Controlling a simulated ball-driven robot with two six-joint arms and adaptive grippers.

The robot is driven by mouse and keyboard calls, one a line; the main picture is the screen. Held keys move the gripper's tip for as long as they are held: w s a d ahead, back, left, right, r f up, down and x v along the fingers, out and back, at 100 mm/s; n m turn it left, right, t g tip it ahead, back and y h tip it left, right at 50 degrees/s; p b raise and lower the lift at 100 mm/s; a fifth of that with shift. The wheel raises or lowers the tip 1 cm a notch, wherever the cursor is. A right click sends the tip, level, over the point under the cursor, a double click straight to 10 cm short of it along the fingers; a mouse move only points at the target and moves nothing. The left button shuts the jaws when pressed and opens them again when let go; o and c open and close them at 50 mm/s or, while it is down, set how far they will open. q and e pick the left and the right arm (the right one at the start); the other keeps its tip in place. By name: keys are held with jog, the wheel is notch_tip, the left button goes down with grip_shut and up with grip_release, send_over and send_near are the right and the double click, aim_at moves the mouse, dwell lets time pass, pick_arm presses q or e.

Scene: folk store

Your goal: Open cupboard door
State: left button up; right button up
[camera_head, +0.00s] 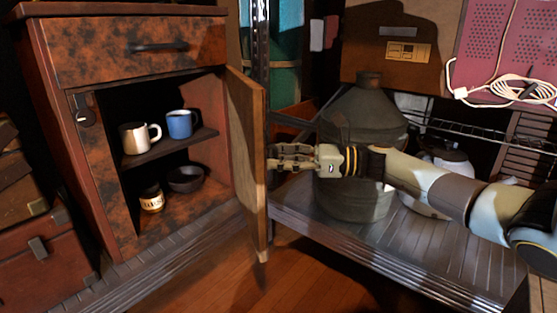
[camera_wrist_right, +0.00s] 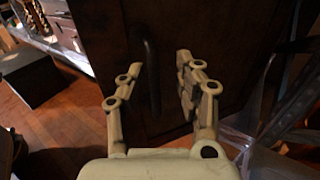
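The brown cupboard (camera_head: 95,165) stands at the left in the head view. Its door (camera_head: 245,150) stands wide open, swung out on the right side of the opening, and its inner face shows. My right gripper (camera_head: 279,158) is at the door's outer side, close to its free edge. In the right wrist view the outer face of the door (camera_wrist_right: 215,35) fills the middle. A dark curved handle (camera_wrist_right: 153,75) on it shows between the spread fingers of my right gripper (camera_wrist_right: 158,72). The fingers look open; whether one touches the handle cannot be told. My left gripper is not in view.
A white mug (camera_head: 134,139), a blue mug (camera_head: 179,125), a dark bowl (camera_head: 186,179) and a small jar (camera_head: 152,199) stand inside the cupboard. A metal shelf (camera_head: 420,245) with a large dark vessel (camera_head: 365,120) is at the right. Wooden floor (camera_head: 205,280) is clear in front.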

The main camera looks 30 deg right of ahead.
jog(key=v, duration=1.2)
